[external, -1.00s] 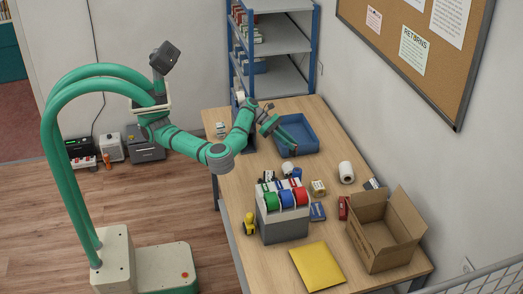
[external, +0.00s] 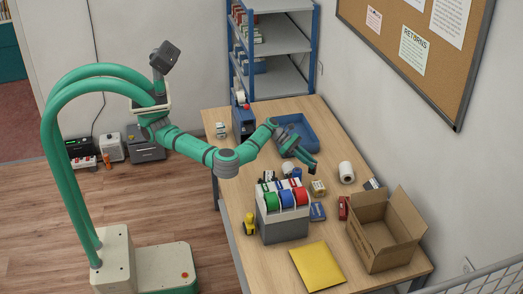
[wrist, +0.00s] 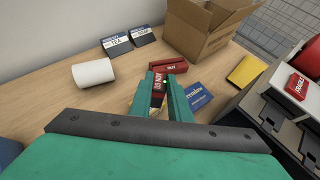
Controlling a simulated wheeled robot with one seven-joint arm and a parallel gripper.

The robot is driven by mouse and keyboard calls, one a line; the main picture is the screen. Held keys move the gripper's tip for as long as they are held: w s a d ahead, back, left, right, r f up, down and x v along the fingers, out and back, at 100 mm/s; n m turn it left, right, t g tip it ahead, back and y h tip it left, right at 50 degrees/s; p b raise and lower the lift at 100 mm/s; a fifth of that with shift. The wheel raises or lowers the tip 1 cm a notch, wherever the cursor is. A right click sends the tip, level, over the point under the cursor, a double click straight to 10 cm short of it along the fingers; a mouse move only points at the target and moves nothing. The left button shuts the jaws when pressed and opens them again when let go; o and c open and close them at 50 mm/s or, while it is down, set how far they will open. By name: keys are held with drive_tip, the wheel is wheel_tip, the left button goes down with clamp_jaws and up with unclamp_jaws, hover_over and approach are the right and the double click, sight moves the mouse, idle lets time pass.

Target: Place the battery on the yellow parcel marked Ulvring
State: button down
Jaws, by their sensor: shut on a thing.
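My gripper (external: 313,172) is over the table, just past the front right corner of the blue tray. In the wrist view its two green fingers (wrist: 168,100) point at the table and are shut on a small dark red and black block with white lettering (wrist: 159,82), which I take to be the battery. The fingers hide part of it, and the external view does not show it clearly. The yellow parcel (external: 318,266) lies flat at the table's near end, well apart from my gripper. Its edge shows in the wrist view (wrist: 243,71). Its marking is not legible.
A grey holder (external: 284,228) with red, green and blue rolls stands left of the parcel. An open cardboard box (external: 378,245) stands right.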

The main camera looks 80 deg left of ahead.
drive_tip(key=w+f, duration=0.2)
drive_tip(key=w+d+f, duration=0.1)
drive_tip(key=f, duration=0.1)
drive_tip(key=shift+w+f, duration=0.35)
drive_tip(key=shift+w, duration=0.05)
drive_tip(key=shift+s+f, duration=0.1)
drive_tip(key=shift+f, duration=1.3)
drive_tip(key=shift+f, duration=0.15)
drive_tip(key=c, duration=1.7)
unclamp_jaws()
drive_tip(key=shift+o, duration=0.2)
drive_tip(key=shift+r, duration=0.2)
drive_tip(key=v, duration=1.2)
